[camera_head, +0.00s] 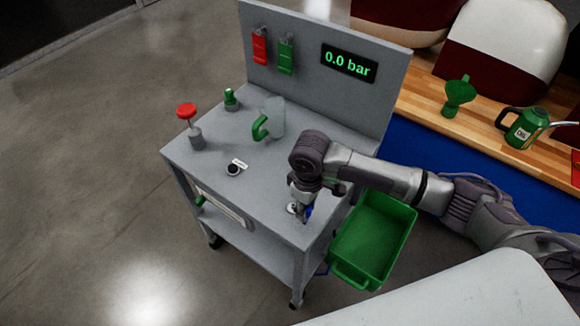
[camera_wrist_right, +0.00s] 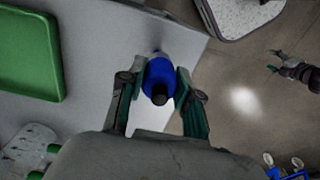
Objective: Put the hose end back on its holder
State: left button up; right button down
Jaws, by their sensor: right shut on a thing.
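My right gripper (camera_head: 303,207) is over the front right corner of the grey stand (camera_head: 210,155). It is shut on the blue hose end (camera_wrist_right: 160,75). In the right wrist view the hose end sits between the two fingers (camera_wrist_right: 160,98), with a dark round tip toward the camera. In the head view only a little blue shows beside the fingers. A small pale round part (camera_head: 292,208) lies beside them; I cannot tell if it is the holder. At the right of the right wrist view, what looks like my left gripper (camera_wrist_right: 274,61) has its fingers apart, away from the stand.
A green bin (camera_head: 405,235) hangs right beside my right gripper. The stand top holds a red knob (camera_head: 187,110), a clear jug with a green handle (camera_head: 262,127), a green-topped part (camera_head: 231,98) and a black round part (camera_head: 233,170). The panel display (camera_head: 349,63) reads 0.0 bar.

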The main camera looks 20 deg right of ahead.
jog(key=w+n+b, duration=0.1)
jog(key=w+n, duration=0.1)
jog(key=w+a+n, duration=0.1)
jog(key=w+n, duration=0.1)
jog(key=w, duration=0.1)
jog(key=shift+w+a+r+b, duration=0.15)
jog(key=shift+w+a+b, duration=0.1)
jog(key=shift+b, duration=0.15)
jog(key=shift+f, duration=0.5)
pick_arm(q)
jog(key=s, duration=0.3)
jog(key=shift+s+f, duration=0.2)
jog(key=shift+f, duration=0.1)
jog(key=shift+r, duration=0.1)
pick_arm(e)
jog(key=shift+f+p, duration=0.1)
jog(key=shift+p, duration=0.3)
pick_arm(q)
jog(key=shift+r, duration=0.3)
pick_arm(e)
jog(key=shift+d+f, duration=0.1)
